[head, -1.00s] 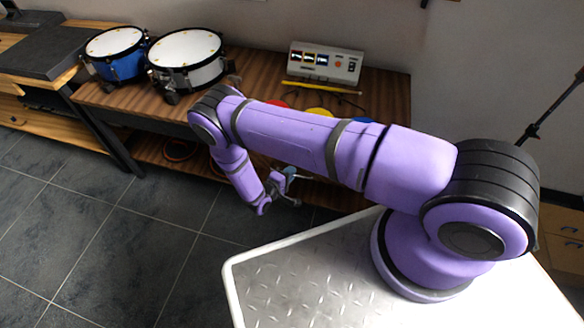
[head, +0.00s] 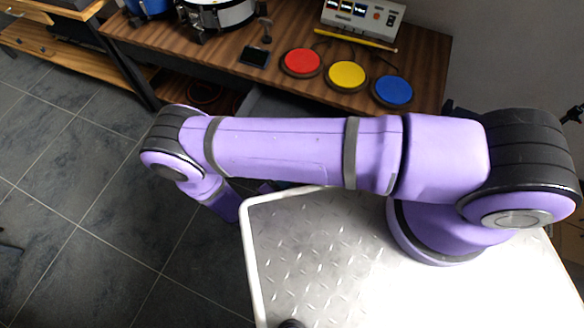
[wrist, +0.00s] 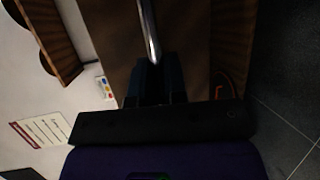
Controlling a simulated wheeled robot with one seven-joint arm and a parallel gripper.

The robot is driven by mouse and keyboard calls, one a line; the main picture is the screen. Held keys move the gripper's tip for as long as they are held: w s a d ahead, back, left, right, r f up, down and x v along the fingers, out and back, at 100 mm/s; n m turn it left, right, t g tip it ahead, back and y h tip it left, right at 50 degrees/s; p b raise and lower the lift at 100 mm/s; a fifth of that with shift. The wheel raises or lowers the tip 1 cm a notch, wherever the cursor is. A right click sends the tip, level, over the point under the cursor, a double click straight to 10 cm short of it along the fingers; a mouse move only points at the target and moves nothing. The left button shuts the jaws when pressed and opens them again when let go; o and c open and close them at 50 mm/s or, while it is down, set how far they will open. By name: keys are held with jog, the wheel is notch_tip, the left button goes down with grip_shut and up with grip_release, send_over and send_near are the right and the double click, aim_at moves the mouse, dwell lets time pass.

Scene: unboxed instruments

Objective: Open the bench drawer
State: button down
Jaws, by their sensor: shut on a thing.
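The bench (head: 190,42) has a striped wooden top and a dark front edge. Below that edge, just above my arm in the head view, a grey surface (head: 285,106) shows, which looks like the inside of the partly pulled-out drawer. In the wrist view a shiny metal bar handle (wrist: 149,30) runs in front of a plain brown panel (wrist: 185,50). My gripper (wrist: 156,82) has its dark fingers at the lower end of the visible bar and is shut on the handle. In the head view my arm hides the handle and fingertips.
Red (head: 302,63), yellow (head: 346,76) and blue (head: 392,91) pads lie on the bench, with a control box (head: 362,16) behind. A drum (head: 215,14) stands at the back left. Dark tiled floor (head: 70,210) is clear at left.

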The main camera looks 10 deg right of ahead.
jog(key=shift+s+a, duration=0.5)
jog(key=shift+s, duration=0.2)
jog(key=shift+s+a, duration=0.5)
jog(key=shift+s, duration=0.15)
jog(key=c, duration=1.5)
grip_release()
jog(key=shift+o, duration=0.2)
